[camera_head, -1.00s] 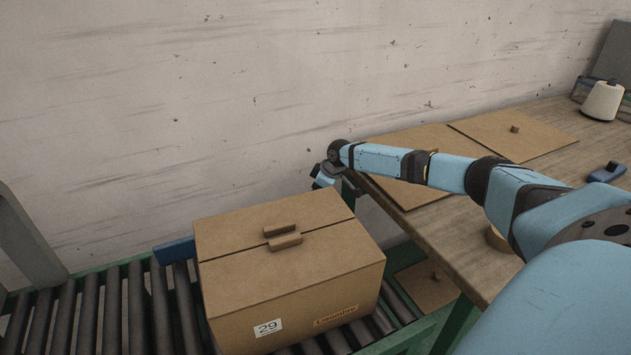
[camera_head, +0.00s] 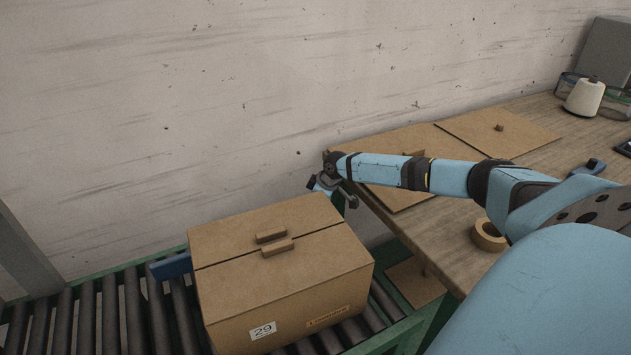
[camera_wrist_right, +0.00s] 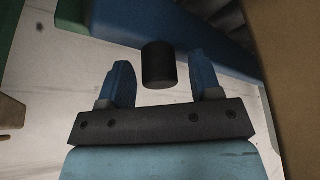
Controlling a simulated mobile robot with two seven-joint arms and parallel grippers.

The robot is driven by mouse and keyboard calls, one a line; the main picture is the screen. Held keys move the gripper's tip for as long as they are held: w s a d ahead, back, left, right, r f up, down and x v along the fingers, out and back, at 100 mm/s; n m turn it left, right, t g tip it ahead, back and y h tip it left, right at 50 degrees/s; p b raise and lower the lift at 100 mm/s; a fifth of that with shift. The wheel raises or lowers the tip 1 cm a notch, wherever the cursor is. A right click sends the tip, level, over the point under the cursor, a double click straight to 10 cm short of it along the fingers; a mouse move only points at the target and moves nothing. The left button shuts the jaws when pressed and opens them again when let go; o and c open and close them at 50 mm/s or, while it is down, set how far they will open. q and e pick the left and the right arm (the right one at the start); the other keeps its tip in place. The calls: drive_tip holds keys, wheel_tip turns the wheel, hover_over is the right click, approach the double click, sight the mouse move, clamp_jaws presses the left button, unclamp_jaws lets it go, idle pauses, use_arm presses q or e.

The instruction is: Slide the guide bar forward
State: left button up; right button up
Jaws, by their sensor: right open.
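The blue guide bar (camera_head: 172,265) shows at the left behind the cardboard box (camera_head: 280,275) on the roller conveyor; the box hides the rest of it in the head view. In the right wrist view the blue bar (camera_wrist_right: 215,55) crosses the top, with a dark cylindrical knob (camera_wrist_right: 159,66) in front of it. My left gripper is not in view.
The wooden table (camera_head: 540,120) at the right holds flat cardboard pieces, a tape roll (camera_head: 488,236) and a white yarn cone (camera_head: 584,97). The wall stands close behind the conveyor. Rollers (camera_head: 90,315) left of the box are bare.

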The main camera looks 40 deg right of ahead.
drive_tip(key=shift+r, duration=0.15)
drive_tip(key=v, duration=1.3)
drive_tip(key=shift+s+r+p, duration=0.2)
drive_tip(key=shift+s+p, duration=0.05)
drive_tip(key=shift+p, duration=0.1)
drive_tip(key=shift+d, duration=0.1)
